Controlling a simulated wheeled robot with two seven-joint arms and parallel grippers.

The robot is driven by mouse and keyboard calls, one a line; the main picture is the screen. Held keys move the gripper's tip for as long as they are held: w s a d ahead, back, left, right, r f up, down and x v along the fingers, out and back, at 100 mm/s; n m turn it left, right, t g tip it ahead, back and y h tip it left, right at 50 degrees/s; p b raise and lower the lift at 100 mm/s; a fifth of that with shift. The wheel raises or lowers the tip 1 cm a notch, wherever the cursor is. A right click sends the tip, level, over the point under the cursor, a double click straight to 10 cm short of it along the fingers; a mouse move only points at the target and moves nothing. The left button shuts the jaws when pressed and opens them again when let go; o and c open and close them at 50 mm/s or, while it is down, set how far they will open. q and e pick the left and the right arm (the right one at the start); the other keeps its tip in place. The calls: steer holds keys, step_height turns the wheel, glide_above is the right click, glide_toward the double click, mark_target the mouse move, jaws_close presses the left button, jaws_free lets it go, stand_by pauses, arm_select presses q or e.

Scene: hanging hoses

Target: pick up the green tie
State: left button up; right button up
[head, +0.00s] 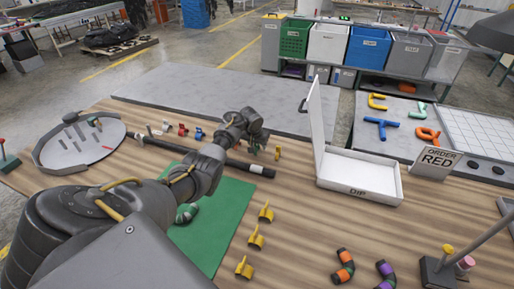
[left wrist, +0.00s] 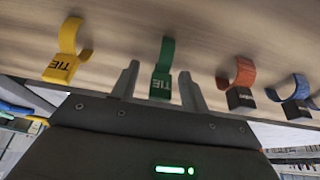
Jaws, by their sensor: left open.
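The green tie (left wrist: 164,72) shows in the left wrist view as a curved green strap with a dark green block lettered "TIE". It lies on the wood-grain table between the two grey fingers of my left gripper (left wrist: 159,82), which are open and apart on either side of it. In the head view my left gripper (head: 252,136) is above the table's middle, and I cannot make out the green tie there. My right gripper is not in view.
A yellow tie (left wrist: 66,52) stands left of the green one; a red clip (left wrist: 240,85) and a blue clip (left wrist: 293,95) stand right. In the head view a dark rod (head: 160,142), a green mat (head: 232,210), several yellow ties (head: 256,236) and a white open box (head: 358,178) surround the arm.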

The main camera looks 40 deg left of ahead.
arm_select(q)
steer(key=shift+f, duration=0.2)
steer(key=shift+r, duration=0.1)
steer(key=shift+c, duration=0.4)
jaws_close()
